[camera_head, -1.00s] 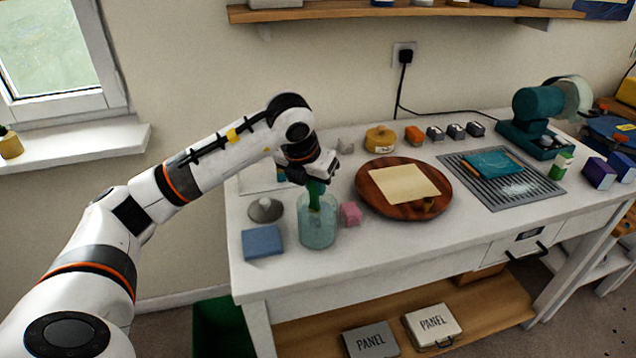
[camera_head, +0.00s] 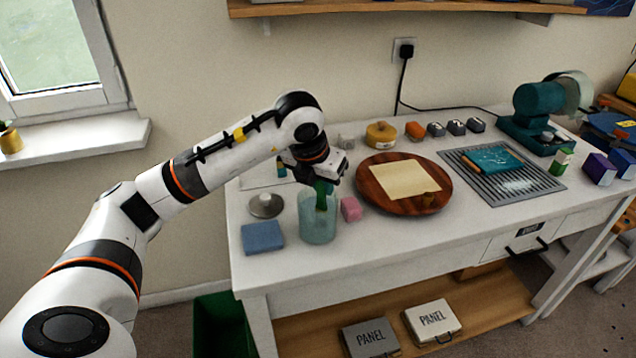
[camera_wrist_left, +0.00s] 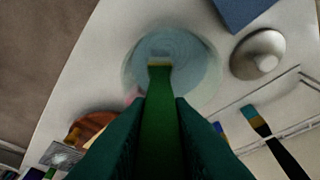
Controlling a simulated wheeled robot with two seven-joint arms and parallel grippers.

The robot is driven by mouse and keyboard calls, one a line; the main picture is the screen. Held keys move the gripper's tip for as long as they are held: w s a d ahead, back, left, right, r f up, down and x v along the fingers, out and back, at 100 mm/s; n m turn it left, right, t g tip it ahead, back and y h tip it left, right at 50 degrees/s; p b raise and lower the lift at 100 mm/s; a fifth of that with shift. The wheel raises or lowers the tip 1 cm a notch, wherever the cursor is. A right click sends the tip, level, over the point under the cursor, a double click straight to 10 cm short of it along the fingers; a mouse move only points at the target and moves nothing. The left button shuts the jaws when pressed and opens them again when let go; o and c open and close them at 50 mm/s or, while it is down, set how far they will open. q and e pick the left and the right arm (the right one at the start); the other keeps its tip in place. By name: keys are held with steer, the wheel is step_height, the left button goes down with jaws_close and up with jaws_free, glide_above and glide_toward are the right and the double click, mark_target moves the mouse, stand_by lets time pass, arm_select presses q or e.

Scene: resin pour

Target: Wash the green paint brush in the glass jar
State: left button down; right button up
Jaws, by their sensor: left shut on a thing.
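The green paint brush (camera_head: 321,194) is held bristles down in my left gripper (camera_head: 322,176), which is shut on its handle. In the left wrist view the brush (camera_wrist_left: 160,125) runs between the fingers, and its tip overlaps the round mouth of the glass jar (camera_wrist_left: 207,85). The glass jar (camera_head: 317,228) stands upright on the white table, with pale bluish contents. The brush's lower part is at the jar's mouth in the head view; how deep it reaches is hard to tell. My right gripper is not in view.
A blue block (camera_head: 262,237), a round metal lid (camera_head: 266,206) and a pink block (camera_head: 351,208) stand close around the jar. A round wooden board (camera_head: 440,186) lies to the right. Another brush (camera_wrist_left: 262,128) lies beyond the jar.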

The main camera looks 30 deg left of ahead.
arm_select(q)
steer(key=shift+a+r+p, duration=0.15)
steer(key=shift+r+p, duration=0.75)
steer(key=shift+r, duration=0.55)
steer(key=shift+a+r+p, duration=0.2)
steer(key=shift+r+p, duration=0.7)
steer(key=shift+r, duration=0.55)
steer(key=shift+a+r+p, duration=0.15)
steer(key=shift+r+p, duration=0.75)
steer(key=shift+r, duration=0.55)
steer(key=shift+r, duration=0.1)
step_height(320, 180, up, 6)
steer(key=p, duration=0.4)
